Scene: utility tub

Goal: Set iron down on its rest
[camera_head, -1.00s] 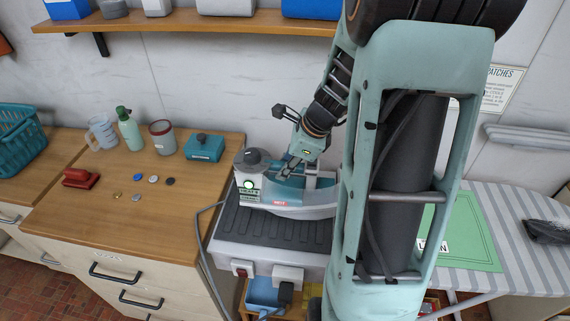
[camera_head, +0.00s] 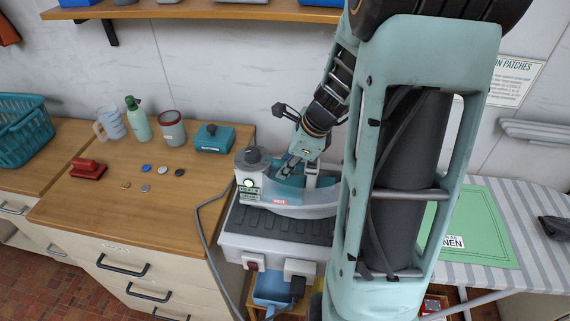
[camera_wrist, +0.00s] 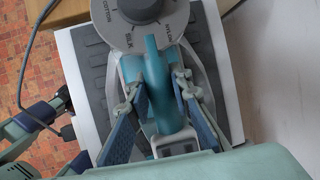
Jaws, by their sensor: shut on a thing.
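The iron (camera_head: 300,208) is grey-white with a dial, a green light and a red "HOT" label. Its teal handle (camera_wrist: 165,115) runs between my fingers in the wrist view. My gripper (camera_head: 292,164) is shut on that handle; in the wrist view the fingers (camera_wrist: 158,92) sit on both sides of it. The rest (camera_head: 275,225) is a light-grey stand with a dark ribbed top, and the iron is over its rear part, roughly level. The rest also shows under the iron in the wrist view (camera_wrist: 91,75). I cannot tell whether the soleplate touches it. My arm hides the rest's right side.
A wooden counter (camera_head: 110,215) to the left holds a teal box (camera_head: 214,139), a mug (camera_head: 172,130), a spray bottle (camera_head: 138,120) and a red block (camera_head: 88,168). A grey cord (camera_head: 205,225) hangs beside the rest. A striped ironing board (camera_head: 535,215) is right.

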